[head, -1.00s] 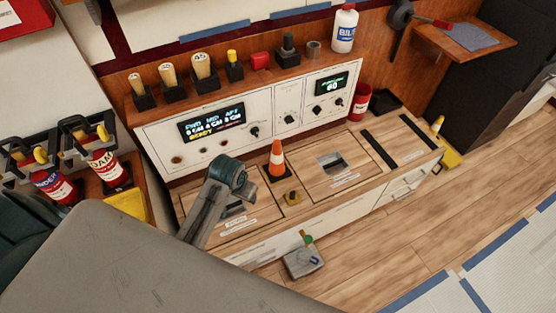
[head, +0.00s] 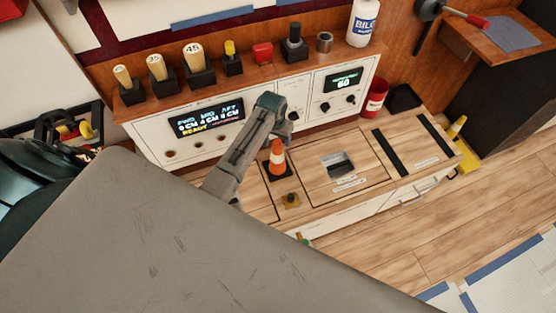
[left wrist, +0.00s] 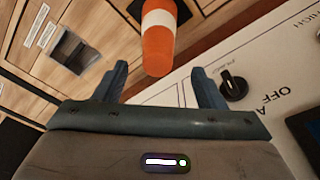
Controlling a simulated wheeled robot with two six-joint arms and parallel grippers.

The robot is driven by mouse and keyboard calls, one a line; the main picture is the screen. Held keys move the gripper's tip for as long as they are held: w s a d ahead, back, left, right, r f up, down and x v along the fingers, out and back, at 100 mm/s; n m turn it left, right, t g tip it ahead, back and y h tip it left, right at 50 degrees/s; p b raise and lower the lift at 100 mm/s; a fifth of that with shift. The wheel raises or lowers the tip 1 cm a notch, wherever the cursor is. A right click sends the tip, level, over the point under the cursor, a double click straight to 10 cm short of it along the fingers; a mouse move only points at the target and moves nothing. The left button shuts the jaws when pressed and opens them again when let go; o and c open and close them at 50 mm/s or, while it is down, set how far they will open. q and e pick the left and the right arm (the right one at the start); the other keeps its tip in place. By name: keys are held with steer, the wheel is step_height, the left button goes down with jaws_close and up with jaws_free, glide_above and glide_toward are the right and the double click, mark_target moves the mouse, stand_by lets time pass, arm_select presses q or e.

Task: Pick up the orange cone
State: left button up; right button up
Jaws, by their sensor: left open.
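The orange cone (head: 277,158) with a white band and dark base stands upright on the wooden counter, below the control panel. In the left wrist view the cone (left wrist: 158,40) lies just beyond my fingertips, between their lines, its orange tip toward me and its base cut off by the top edge. My left gripper (head: 270,106) is above and slightly left of the cone in the head view. In the left wrist view the gripper (left wrist: 162,82) has its fingers apart with nothing held. My right gripper is not in view.
The white control panel (head: 308,125) with knobs and displays is close behind the cone. A recessed hatch latch (head: 340,163) is to the right. A red can (head: 375,97) stands farther right.

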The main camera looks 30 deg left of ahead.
mark_target(277, 142)
arm_select(q)
steer(key=f, duration=0.3)
steer(key=shift+s+d+f, duration=0.2)
steer(key=shift+f, duration=0.05)
steer(key=shift+w+f, duration=0.15)
steer(key=shift+f, duration=0.5)
steer(key=shift+r, duration=0.1)
jaws_close()
